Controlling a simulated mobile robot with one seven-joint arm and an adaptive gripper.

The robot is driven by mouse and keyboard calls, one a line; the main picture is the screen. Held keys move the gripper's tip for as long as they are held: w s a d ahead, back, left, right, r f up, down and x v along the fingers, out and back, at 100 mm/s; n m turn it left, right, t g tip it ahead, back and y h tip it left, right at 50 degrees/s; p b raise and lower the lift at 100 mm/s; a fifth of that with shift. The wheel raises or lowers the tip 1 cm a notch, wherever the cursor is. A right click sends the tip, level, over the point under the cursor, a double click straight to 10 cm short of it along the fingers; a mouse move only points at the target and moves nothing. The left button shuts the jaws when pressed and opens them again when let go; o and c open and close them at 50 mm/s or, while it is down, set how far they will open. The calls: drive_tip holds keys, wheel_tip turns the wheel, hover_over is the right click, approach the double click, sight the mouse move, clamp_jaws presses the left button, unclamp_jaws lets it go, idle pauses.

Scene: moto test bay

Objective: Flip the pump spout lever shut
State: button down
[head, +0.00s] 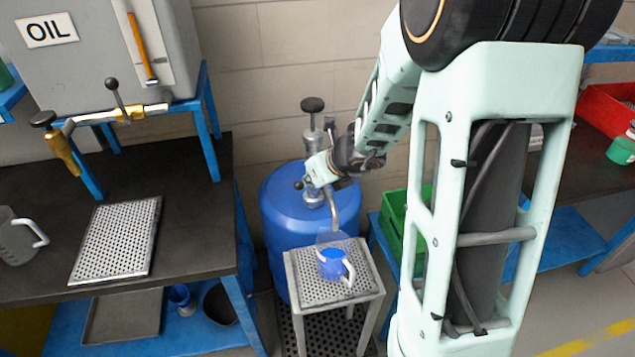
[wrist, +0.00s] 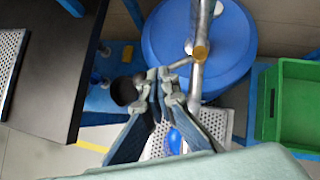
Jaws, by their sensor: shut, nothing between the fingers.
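The pump's grey spout (head: 335,214) curves down above a clear jug of blue liquid (head: 333,267) with a white handle. The jug stands on a perforated stand (head: 308,290). In the wrist view the spout (wrist: 197,78) runs down beside my gripper (wrist: 165,74), whose fingers are shut and empty. The lever's black knob (wrist: 123,92) sits left of the fingers, and its thin rod seems to pass behind them to the spout. The knob also shows in the head view (head: 298,185), left of my gripper (head: 318,170). I cannot tell whether the fingers touch the lever or whether liquid flows.
The pump stands on a blue drum (head: 278,215) against the wall. A dark workbench (head: 200,250) with an oil tank (head: 80,75) is at left. A green crate (head: 393,218) is right of the drum. A red bin (head: 600,112) is at far right.

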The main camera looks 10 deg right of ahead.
drive_tip(key=shift+w+a, duration=0.35)
drive_tip(key=shift+a, duration=0.05)
drive_tip(key=shift+w+a+b, duration=0.3)
drive_tip(key=shift+w+a, duration=0.25)
idle(1.8)
drive_tip(key=shift+s, duration=0.1)
idle(0.5)
